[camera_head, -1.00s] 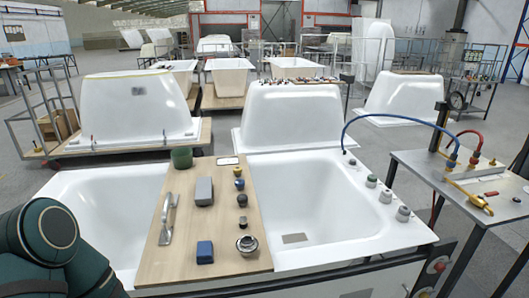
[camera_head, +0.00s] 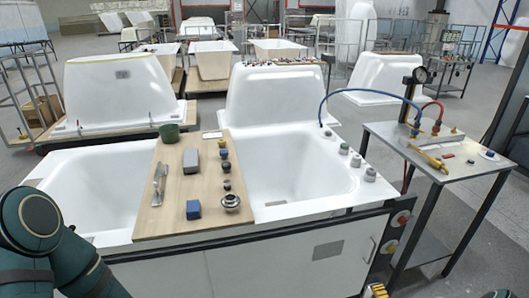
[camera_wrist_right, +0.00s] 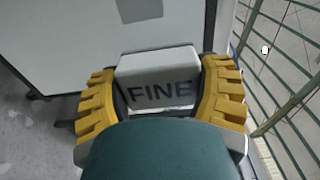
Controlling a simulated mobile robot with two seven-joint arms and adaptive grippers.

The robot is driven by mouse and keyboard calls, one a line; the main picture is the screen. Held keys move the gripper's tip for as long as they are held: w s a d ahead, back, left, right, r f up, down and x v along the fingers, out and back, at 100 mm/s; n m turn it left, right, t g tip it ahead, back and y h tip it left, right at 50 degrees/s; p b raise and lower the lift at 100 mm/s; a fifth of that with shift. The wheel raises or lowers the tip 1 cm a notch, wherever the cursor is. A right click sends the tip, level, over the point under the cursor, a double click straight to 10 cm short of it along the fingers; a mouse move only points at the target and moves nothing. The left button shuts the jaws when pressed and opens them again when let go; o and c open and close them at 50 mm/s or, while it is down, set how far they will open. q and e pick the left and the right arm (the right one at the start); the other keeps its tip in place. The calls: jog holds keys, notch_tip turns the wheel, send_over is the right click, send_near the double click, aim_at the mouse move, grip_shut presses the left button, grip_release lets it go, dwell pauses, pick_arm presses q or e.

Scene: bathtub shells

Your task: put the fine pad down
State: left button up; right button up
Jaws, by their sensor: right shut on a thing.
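The fine pad (camera_wrist_right: 158,66) is a pale grey-white block with "FINE" in dark letters on its face. My right gripper (camera_wrist_right: 160,80) is shut on it, with a yellow ribbed finger on each side.
A wooden board (camera_head: 165,222) lies across the double tub (camera_head: 290,185). It carries a grey block (camera_head: 191,160), a blue block (camera_head: 193,209), a metal handle (camera_head: 158,184), a green cup (camera_head: 169,133) and several knobs. A metal side table (camera_head: 400,140) with hoses and a brass tool stands right.

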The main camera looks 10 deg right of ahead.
jog(key=w+a+r+m+h, duration=0.2)
jog(key=w+a+r, duration=0.4)
jog(key=a+r, duration=0.6)
jog(key=s+a+r+n+y, duration=0.1)
jog(key=a+r, duration=1.1)
jog(key=a, duration=0.2)
jog(key=shift+s+a+n, duration=0.15)
jog(key=shift+a+n, duration=0.15)
jog(key=shift+a, duration=0.1)
jog(key=shift+d+f, duration=0.1)
